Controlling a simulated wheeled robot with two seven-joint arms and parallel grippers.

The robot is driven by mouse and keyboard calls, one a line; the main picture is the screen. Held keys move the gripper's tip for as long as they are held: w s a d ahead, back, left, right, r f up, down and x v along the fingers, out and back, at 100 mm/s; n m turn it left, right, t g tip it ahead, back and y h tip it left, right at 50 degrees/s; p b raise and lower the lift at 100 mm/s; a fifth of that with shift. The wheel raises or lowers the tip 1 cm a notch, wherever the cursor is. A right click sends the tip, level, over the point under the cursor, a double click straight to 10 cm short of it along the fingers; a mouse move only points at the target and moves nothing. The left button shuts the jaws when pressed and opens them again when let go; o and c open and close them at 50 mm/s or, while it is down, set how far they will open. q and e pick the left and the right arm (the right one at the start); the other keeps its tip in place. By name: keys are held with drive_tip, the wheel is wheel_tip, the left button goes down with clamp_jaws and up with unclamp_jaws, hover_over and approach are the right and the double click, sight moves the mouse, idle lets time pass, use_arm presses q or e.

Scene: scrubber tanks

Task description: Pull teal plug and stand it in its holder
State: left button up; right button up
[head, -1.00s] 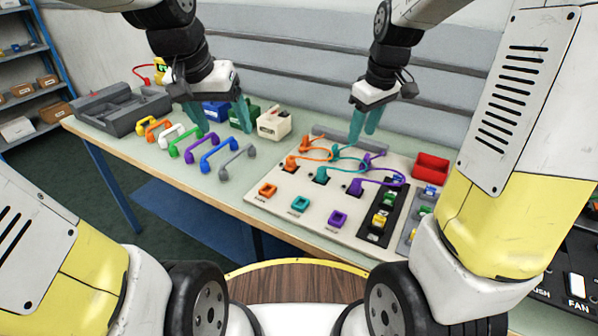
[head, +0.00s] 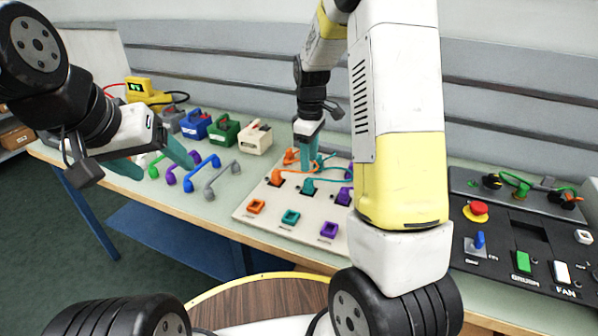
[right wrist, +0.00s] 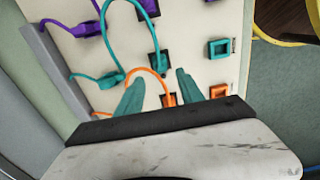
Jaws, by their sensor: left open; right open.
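The teal plug (head: 307,187) sits in a black socket on the cream board, with its teal cable looping to the back; it also shows in the right wrist view (right wrist: 155,62). The square teal holder (head: 290,216) in front of it is empty, and shows too in the right wrist view (right wrist: 218,48). My right gripper (head: 312,160) is open and low over the back of the board. In the right wrist view its fingers (right wrist: 159,88) are spread, with the orange cable between them and the teal plug just beyond the tips. My left gripper (head: 155,162) is open and empty over the coloured handles.
Orange (head: 277,179) and purple (head: 345,196) plugs sit in sockets beside the teal one; their cables arch close by. Orange (head: 256,206) and purple (head: 329,230) holders flank the teal holder. A dark control panel (head: 508,235) stands right. My right arm hides the board's right part.

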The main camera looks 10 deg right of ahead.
sight(309, 180)
drive_tip(key=shift+f, duration=4.4)
clamp_jaws()
drive_tip(key=o, duration=0.6)
unclamp_jaws()
drive_tip(key=shift+r, duration=0.1)
